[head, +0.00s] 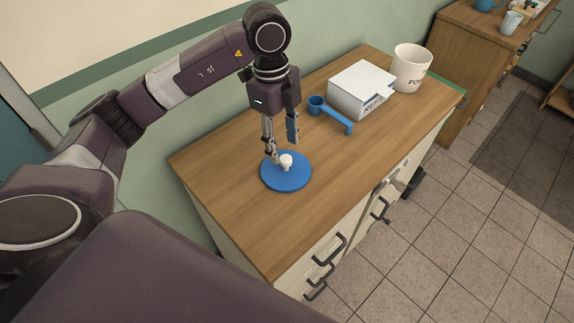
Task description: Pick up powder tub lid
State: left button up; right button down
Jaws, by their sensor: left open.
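The powder tub lid (285,178) is a round blue disc with a white knob (286,162) at its middle. It lies flat on the wooden counter top. My left gripper (282,150) points down just above the lid, with its fingers apart, close to the knob on its far side. I cannot tell whether a finger touches the knob. The white tub marked with letters beginning "PO" (411,69) stands without a lid at the back right of the counter. My right gripper is not in view.
A blue scoop (331,113) lies behind the lid, beside a white box (361,88) with lettering. The counter (240,227) is clear in front of the lid. A second wooden cabinet (478,50) with cups stands at the far right. Black handles stick out from the counter's front.

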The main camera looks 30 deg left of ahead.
aim_at(285, 158)
pick_arm(q)
jog(key=f, duration=0.2)
jog(key=f+p, duration=0.1)
jog(key=f, duration=0.2)
jog(key=shift+w+d+f+p, duration=0.2)
jog(key=shift+f+p, duration=0.1)
jog(key=shift+f, duration=0.5)
jog(key=c, duration=1.2)
jog(key=shift+o, duration=0.2)
jog(key=shift+r, duration=0.1)
